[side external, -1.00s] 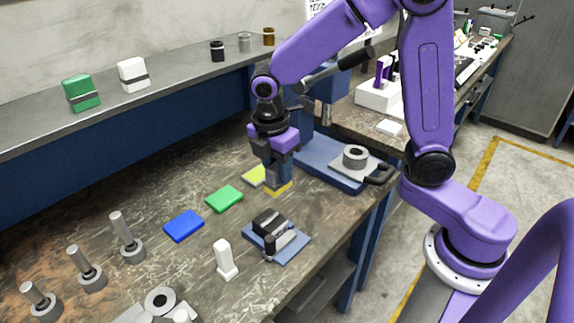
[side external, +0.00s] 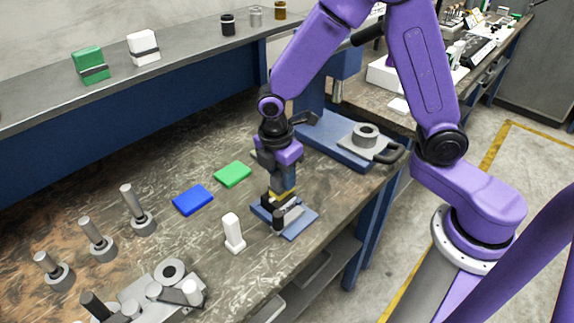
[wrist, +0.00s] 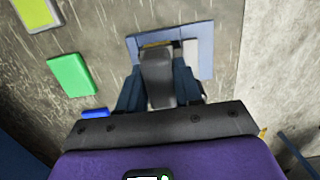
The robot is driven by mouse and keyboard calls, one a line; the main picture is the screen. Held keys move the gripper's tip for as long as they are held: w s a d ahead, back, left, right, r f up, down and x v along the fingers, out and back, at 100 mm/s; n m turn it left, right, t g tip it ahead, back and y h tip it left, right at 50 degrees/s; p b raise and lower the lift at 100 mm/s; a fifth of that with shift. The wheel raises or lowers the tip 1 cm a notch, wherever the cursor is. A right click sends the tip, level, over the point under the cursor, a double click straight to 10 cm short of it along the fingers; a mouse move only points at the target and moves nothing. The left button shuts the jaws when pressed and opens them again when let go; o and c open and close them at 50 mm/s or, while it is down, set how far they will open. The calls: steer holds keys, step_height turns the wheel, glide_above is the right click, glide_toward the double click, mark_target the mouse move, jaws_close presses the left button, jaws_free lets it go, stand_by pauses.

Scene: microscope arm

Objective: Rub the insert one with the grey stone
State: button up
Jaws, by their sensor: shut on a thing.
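My gripper (side external: 284,177) is shut on a grey block with a yellow lower edge, which I take for the grey stone (wrist: 158,78). Its yellow edge (side external: 275,194) also shows in the side view, below the fingers. The stone is over a small blue plate (side external: 299,225) that carries a black holder (side external: 279,217) with a pale bar (wrist: 191,55). The gripper and stone partly cover the holder. I cannot tell which part is insert one, or whether the stone touches it.
A white upright block (side external: 233,232) stands left of the plate. Green (side external: 232,174) and blue (side external: 193,200) pads lie behind it to the left. Several grey posts (side external: 137,208) stand at far left. A blue stand with a grey ring (side external: 366,134) is at right.

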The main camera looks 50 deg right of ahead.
steer(key=shift+a, duration=2.45)
steer(key=shift+d, duration=3.2)
steer(key=shift+d+r, duration=0.1)
steer(key=shift+d, duration=0.1)
steer(key=shift+r, duration=4.05)
